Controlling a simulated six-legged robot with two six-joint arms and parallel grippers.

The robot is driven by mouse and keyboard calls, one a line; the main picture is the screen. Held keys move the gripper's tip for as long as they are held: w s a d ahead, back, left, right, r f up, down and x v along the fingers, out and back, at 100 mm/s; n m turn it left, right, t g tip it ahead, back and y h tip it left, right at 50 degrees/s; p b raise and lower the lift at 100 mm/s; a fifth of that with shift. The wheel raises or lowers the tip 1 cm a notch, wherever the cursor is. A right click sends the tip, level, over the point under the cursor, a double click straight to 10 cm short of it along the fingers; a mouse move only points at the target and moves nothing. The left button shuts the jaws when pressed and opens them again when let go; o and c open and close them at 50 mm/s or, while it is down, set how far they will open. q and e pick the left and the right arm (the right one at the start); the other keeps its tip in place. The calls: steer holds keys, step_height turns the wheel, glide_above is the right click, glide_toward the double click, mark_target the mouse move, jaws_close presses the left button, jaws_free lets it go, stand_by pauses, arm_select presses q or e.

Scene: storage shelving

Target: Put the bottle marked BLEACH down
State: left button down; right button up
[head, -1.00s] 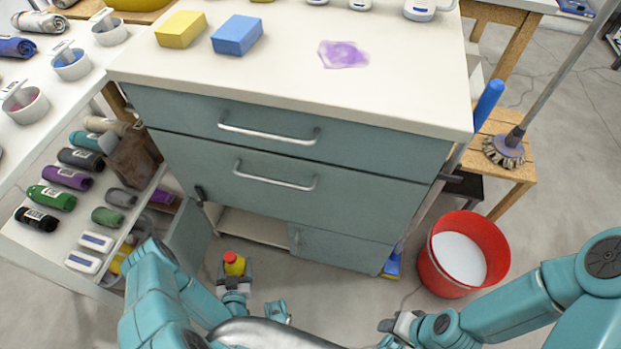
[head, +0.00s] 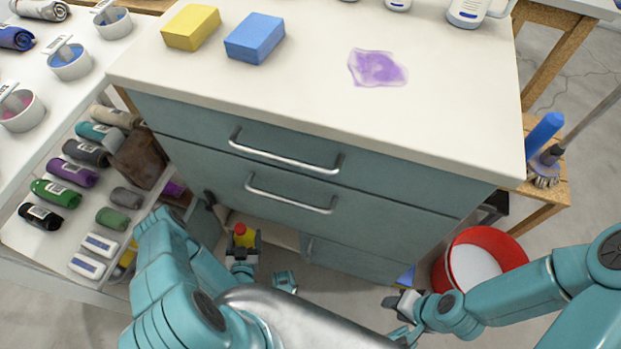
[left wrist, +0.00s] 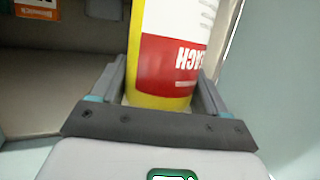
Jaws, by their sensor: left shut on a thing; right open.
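The BLEACH bottle is yellow with a red cap and a red and white label. In the head view the bottle (head: 244,236) is low in front of the open lower compartment of the cabinet. My left gripper (head: 242,256) is shut on it. In the left wrist view the bottle (left wrist: 172,60) stands between the two fingers, its lettering upside down in the picture. I cannot tell whether its base touches anything. My right gripper (head: 392,303) is open and empty, low in front of the cabinet's right side.
The cabinet (head: 400,190) has two closed drawers and an open left door. An orange and white item (left wrist: 38,10) shows inside the compartment. A red bucket (head: 447,270) stands at the right. A shelf (head: 25,235) with rolled cloths is at the left.

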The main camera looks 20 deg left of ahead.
arm_select(q)
steer(key=r+b+x, duration=0.1)
steer(key=b+x, duration=0.6)
steer(key=x, duration=1.1)
steer(key=shift+w+a+r, duration=0.2)
steer(key=shift+w+r, duration=0.1)
jaws_free()
steer(key=shift+f, duration=0.1)
steer(key=p+v, duration=0.4)
steer(key=v, duration=0.8)
steer(key=shift+s+d, duration=0.1)
